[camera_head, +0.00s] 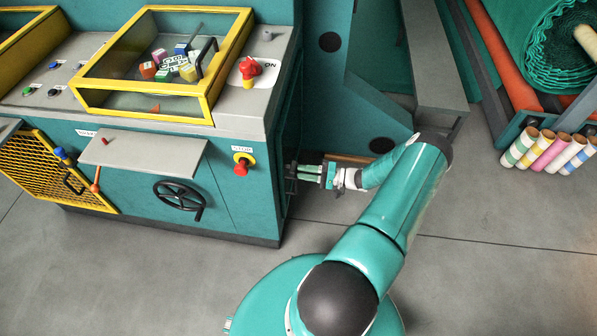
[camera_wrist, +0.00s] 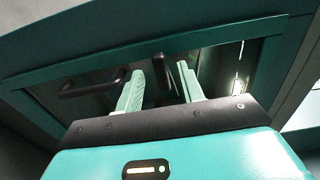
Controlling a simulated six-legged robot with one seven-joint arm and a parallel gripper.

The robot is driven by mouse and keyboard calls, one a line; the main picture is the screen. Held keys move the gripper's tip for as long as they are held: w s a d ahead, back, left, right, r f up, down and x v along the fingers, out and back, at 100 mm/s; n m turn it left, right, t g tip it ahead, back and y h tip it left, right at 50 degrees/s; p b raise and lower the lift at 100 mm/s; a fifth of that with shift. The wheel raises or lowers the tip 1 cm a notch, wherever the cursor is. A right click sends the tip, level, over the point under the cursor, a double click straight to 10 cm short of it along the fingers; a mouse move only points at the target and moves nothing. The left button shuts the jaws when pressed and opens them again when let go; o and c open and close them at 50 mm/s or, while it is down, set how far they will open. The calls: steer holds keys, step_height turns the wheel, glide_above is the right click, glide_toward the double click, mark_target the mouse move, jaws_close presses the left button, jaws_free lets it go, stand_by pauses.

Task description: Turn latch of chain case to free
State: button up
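The chain case (camera_wrist: 55,118) shows in the wrist view as a teal frame around a dark recessed panel. A short dark upright piece, seemingly the latch (camera_wrist: 160,66), stands in the recess. My gripper (camera_wrist: 160,72) is open, its two pale green fingers on either side of this piece with gaps visible. I cannot tell how deep the piece lies between them. A dark bar handle (camera_wrist: 92,84) is left of the fingers. In the head view my gripper (camera_head: 298,172) points left at the machine's right side; the latch is hidden there.
The teal machine (camera_head: 130,165) has a yellow-framed window (camera_head: 207,100), a red knob (camera_head: 241,168) on its front and a black handwheel (camera_head: 180,200). A teal structure (camera_head: 345,100) stands behind my gripper. Coloured rolls (camera_head: 548,150) stand at right. The grey floor (camera_head: 490,220) at right is clear.

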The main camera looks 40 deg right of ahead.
steer(key=v, duration=1)
steer(key=shift+s+d, duration=0.25)
steer(key=shift+s, duration=0.1)
